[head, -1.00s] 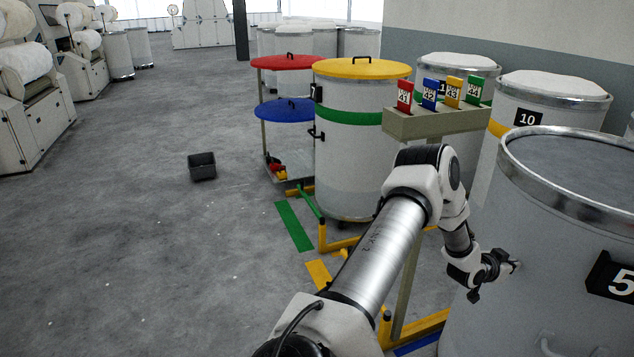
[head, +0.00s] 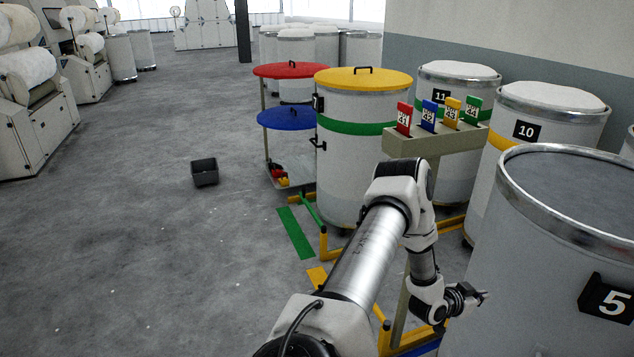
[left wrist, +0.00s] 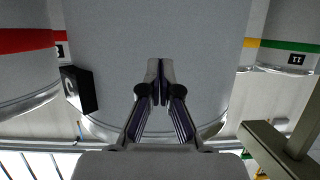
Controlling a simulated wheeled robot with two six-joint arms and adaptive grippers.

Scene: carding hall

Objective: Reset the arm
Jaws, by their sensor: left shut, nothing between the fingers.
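My left arm reaches in from the bottom of the head view. Its gripper (head: 468,299) hangs beside the large grey can numbered 5 (head: 530,250), at the can's left side. In the left wrist view the gripper (left wrist: 160,85) has its fingers together with nothing between them. A pale grey can wall (left wrist: 200,30) fills the middle behind the fingers; whether they touch it I cannot tell. My right gripper is not in view.
A card holder (head: 445,137) on a post stands behind my arm. A can with a yellow lid (head: 364,78), red lid (head: 291,70) and blue lid (head: 287,118) stand beyond. A black bin (head: 204,172) sits on open floor at left.

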